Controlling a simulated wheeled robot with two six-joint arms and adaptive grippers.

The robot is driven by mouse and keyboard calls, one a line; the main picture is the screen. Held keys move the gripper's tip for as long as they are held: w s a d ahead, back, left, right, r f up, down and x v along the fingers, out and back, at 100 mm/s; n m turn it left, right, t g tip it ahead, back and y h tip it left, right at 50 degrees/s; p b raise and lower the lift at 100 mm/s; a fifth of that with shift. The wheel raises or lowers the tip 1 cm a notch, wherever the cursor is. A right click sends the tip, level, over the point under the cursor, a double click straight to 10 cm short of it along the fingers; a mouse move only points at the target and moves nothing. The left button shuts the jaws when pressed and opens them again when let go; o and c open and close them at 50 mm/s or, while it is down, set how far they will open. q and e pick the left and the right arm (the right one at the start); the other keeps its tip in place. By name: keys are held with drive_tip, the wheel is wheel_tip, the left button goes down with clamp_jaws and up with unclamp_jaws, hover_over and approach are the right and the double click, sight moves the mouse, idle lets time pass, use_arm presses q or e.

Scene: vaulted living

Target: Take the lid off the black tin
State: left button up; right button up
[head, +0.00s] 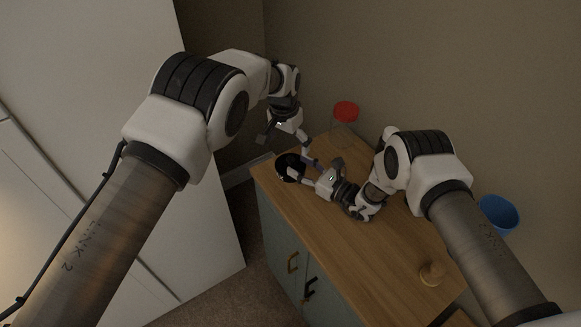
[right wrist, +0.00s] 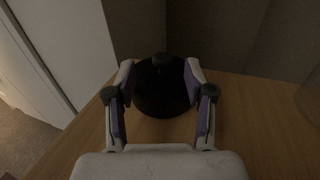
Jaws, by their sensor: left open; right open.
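The black tin (head: 290,168) stands near the far left end of the wooden cabinet top. In the right wrist view the tin (right wrist: 162,95) is a dark round shape with a small dark knob (right wrist: 160,61) near its far side; the seam between lid and body is too dark to make out. My right gripper (head: 300,168) is open, low beside the tin, with its fingers spread on either side of it; I cannot tell whether they touch it. My left gripper (head: 284,145) is open and empty, pointing down just above and behind the tin.
A clear jar with a red lid (head: 346,111) stands at the back edge by the wall. A blue cup (head: 499,213) is at the right, and a small wooden object (head: 432,273) is near the front right. The middle of the cabinet top (head: 355,250) is clear.

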sight(293, 162)
drive_tip(key=shift+w+a+f, duration=0.15)
drive_tip(key=shift+w+a, duration=0.35)
drive_tip(key=shift+w, duration=0.05)
drive_tip(key=shift+w+a+f, duration=0.15)
drive_tip(key=shift+w+a, duration=0.3)
drive_tip(key=shift+w, duration=0.05)
drive_tip(key=shift+a+r, duration=0.1)
drive_tip(key=shift+a, duration=0.05)
drive_tip(key=shift+s+r, duration=0.15)
drive_tip(key=shift+r, duration=0.05)
drive_tip(key=shift+f, duration=0.15)
clamp_jaws()
